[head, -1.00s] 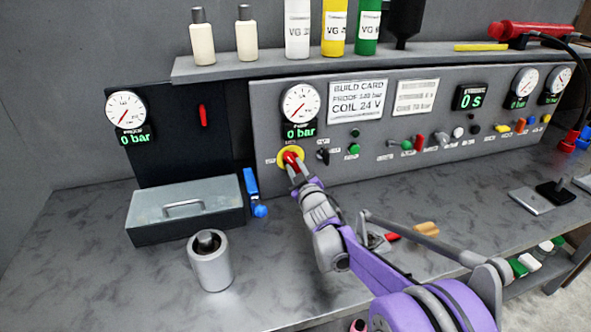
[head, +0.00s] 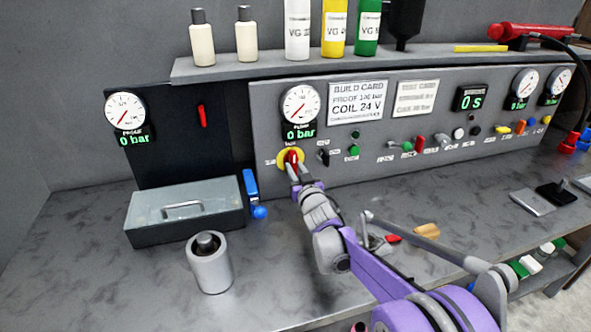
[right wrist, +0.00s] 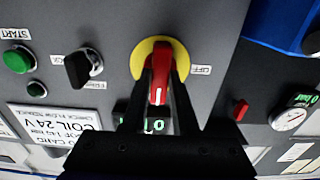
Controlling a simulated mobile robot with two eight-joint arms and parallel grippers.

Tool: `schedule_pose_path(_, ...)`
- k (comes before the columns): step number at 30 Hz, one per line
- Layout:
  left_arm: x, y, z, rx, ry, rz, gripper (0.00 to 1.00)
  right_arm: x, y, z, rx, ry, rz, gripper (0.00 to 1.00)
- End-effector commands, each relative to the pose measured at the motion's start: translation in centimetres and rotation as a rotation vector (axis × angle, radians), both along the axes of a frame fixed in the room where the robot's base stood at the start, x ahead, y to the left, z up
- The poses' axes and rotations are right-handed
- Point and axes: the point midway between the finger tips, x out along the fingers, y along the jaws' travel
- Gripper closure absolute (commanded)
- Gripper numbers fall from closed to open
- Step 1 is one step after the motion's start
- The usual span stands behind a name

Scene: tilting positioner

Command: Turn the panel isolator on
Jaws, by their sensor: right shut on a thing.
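The panel isolator is a red handle (head: 291,155) on a yellow disc (head: 283,163), on the grey panel below a round gauge. My right gripper (head: 294,167) is shut on the red handle. In the right wrist view, the two dark fingers (right wrist: 161,90) lie on either side of the handle (right wrist: 157,85). There the handle stands upright in the picture over the yellow disc (right wrist: 141,58). An OFF label (right wrist: 201,69) shows upside down to the right of the disc, and the handle does not point at it. My left gripper is not in view.
A black selector knob (head: 323,155) and a green button (head: 353,150) are close right of the isolator. A grey box (head: 185,220), a blue-handled lever (head: 252,190) and a metal cylinder (head: 210,268) stand on the bench to the left. The gauge display (head: 300,133) reads 0 bar.

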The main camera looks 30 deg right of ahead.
Motion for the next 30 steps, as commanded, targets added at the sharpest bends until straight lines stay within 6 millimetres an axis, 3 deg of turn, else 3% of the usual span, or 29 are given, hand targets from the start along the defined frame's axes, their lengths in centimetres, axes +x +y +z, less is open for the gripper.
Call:
schedule_pose_path(10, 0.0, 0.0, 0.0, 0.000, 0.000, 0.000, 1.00, 0.0, 0.0, 0.0, 0.005, 0.000, 0.000, 1.00)
schedule_pose_path(11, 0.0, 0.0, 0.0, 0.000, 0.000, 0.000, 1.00, 0.0, 0.0, 0.0, 0.005, 0.000, 0.000, 0.71)
schedule_pose_path(16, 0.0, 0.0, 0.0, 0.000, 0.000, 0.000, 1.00, 0.0, 0.0, 0.0, 0.004, 0.000, 0.000, 0.43)
schedule_pose_path(25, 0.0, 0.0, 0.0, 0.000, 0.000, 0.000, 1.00, -0.2, 0.0, 0.0, 0.003, -0.001, 0.000, 0.43)
schedule_pose_path(30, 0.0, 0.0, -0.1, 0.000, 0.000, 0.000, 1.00, -2.0, 0.5, 0.0, 0.003, -0.001, -0.001, 0.43)
